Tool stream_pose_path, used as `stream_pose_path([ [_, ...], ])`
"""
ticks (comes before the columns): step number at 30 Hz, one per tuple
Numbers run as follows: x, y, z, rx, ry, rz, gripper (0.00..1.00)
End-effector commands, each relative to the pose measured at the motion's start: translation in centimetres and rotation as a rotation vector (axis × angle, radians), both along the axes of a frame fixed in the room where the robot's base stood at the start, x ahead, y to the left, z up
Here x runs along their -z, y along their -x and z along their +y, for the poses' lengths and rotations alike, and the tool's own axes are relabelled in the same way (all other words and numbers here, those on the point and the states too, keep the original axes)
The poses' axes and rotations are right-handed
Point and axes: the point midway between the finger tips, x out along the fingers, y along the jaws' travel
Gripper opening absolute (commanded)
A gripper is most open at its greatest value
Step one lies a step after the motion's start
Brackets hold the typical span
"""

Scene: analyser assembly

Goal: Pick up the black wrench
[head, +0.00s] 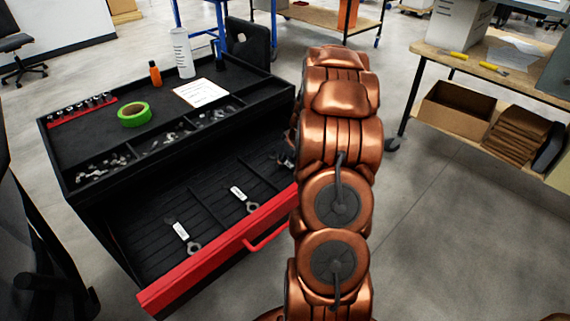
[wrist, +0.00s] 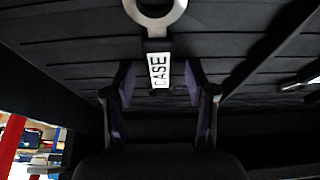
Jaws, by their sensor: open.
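In the wrist view a wrench (wrist: 158,18) lies on the ribbed drawer floor, with a silver ring end, a dark shank and a white label reading "CASE". My gripper (wrist: 159,84) is open, its two fingers apart on either side of the labelled handle. In the head view my gripper is mostly hidden behind my copper arm, at the drawer's right part. Two other wrenches with white labels lie in the drawer, one nearer the front left (head: 186,238) and one in the middle compartment (head: 243,199).
The open drawer has a red front edge (head: 215,255) with a handle and low dividers. The black cart top above holds green tape (head: 134,114), an orange bottle (head: 155,74), a white bottle (head: 183,53) and paper (head: 201,92). A wooden workbench (head: 465,62) stands right.

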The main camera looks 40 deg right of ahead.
Motion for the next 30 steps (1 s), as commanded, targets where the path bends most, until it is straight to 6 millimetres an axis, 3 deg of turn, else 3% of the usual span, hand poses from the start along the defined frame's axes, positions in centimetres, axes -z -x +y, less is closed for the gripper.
stream_pose_path([
  [6, -0.02, -0.01, -0.02, 0.000, 0.001, -0.001, 0.55],
  [22, -0.05, -0.01, -0.04, 0.000, 0.001, -0.001, 0.00],
  [30, -0.06, -0.01, -0.04, 0.000, 0.001, -0.001, 0.00],
])
